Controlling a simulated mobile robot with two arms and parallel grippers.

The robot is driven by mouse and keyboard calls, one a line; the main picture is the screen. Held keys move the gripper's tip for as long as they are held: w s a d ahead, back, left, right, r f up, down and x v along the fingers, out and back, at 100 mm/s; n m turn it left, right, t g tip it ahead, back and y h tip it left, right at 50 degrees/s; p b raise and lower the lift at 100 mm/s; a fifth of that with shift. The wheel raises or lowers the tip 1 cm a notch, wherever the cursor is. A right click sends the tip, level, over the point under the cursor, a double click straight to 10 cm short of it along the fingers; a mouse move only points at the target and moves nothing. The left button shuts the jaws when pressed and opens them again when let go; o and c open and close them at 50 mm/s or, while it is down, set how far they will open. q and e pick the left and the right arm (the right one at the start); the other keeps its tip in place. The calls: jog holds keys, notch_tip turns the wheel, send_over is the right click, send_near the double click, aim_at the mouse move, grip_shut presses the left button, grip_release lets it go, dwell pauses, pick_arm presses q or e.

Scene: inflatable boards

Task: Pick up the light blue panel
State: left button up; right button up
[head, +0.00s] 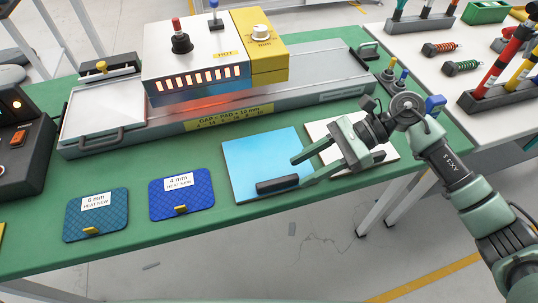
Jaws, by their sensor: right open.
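My right gripper (298,170) reaches in from the right. My left gripper is not in view.
A heater press (195,65) with a glowing underside stands behind the panel on a grey rail bed. A dark blue pad (181,194) and a teal pad (96,214) lie to the left. A second table (410,68) at the right holds tools.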

aim_at(280, 180)
jog(key=shift+p+x, duration=0.55)
jog(key=shift+x, duration=0.55)
jog(key=shift+a+f+p, duration=0.2)
jog(key=shift+a+p, duration=0.15)
jog(key=shift+a, duration=0.45)
jog(key=shift+x, duration=1.05)
jog(key=shift+d+f, duration=0.1)
jog(key=shift+f, duration=0.05)
jog(key=shift+w, duration=0.1)
grip_shut()
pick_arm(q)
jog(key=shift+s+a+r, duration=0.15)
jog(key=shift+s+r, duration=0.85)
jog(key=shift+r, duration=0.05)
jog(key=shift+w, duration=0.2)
